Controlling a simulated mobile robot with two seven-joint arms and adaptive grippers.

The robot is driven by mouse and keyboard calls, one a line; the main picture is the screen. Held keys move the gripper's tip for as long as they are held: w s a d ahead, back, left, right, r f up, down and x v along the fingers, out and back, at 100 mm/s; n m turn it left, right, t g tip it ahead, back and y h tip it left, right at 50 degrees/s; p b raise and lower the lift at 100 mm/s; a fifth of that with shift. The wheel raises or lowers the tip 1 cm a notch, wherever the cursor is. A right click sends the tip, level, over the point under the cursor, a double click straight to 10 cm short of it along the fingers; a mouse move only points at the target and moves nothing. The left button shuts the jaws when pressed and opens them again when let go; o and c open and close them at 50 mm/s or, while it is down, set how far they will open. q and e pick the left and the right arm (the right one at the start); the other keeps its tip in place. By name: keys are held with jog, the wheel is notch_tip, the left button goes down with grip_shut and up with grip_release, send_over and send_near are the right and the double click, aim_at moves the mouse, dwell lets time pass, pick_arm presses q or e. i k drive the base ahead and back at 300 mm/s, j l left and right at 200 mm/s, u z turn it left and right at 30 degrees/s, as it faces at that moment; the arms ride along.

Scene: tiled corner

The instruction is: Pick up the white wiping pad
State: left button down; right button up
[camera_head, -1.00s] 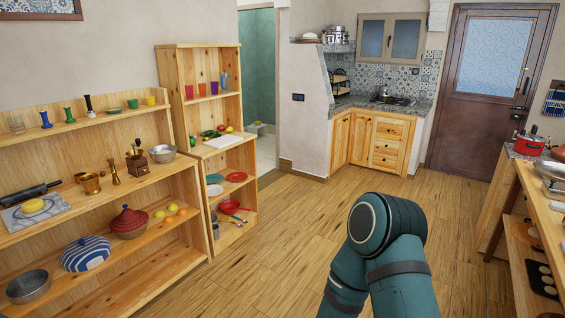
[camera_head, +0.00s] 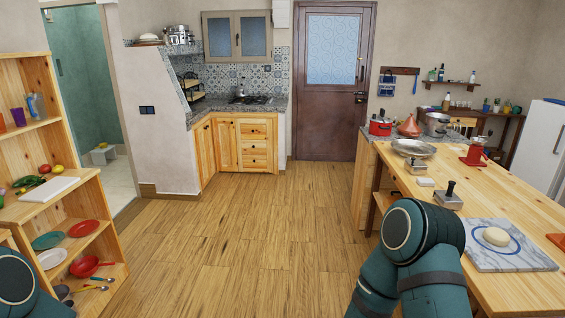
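A small white block (camera_head: 425,182) lies on the wooden table (camera_head: 522,205) at the right, behind a metal press with a dark knob. It may be the white wiping pad, but it is too small to tell. Teal links of my arms show at the bottom right of centre and in the lower left corner. Neither gripper is in view, so what they hold is hidden.
Wooden shelves (camera_head: 85,190) stand at the left. The floor (camera_head: 240,240) between is clear.

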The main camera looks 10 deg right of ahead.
aim_at(423, 182)
jog(key=i+l+z, duration=0.1)
jog(key=i+z, duration=0.2)
jog(key=i, duration=0.4)
jog(key=i+z, duration=0.3)
jog(key=i, duration=0.35)
jog(key=i+z, duration=0.4)
jog(key=i, duration=1)
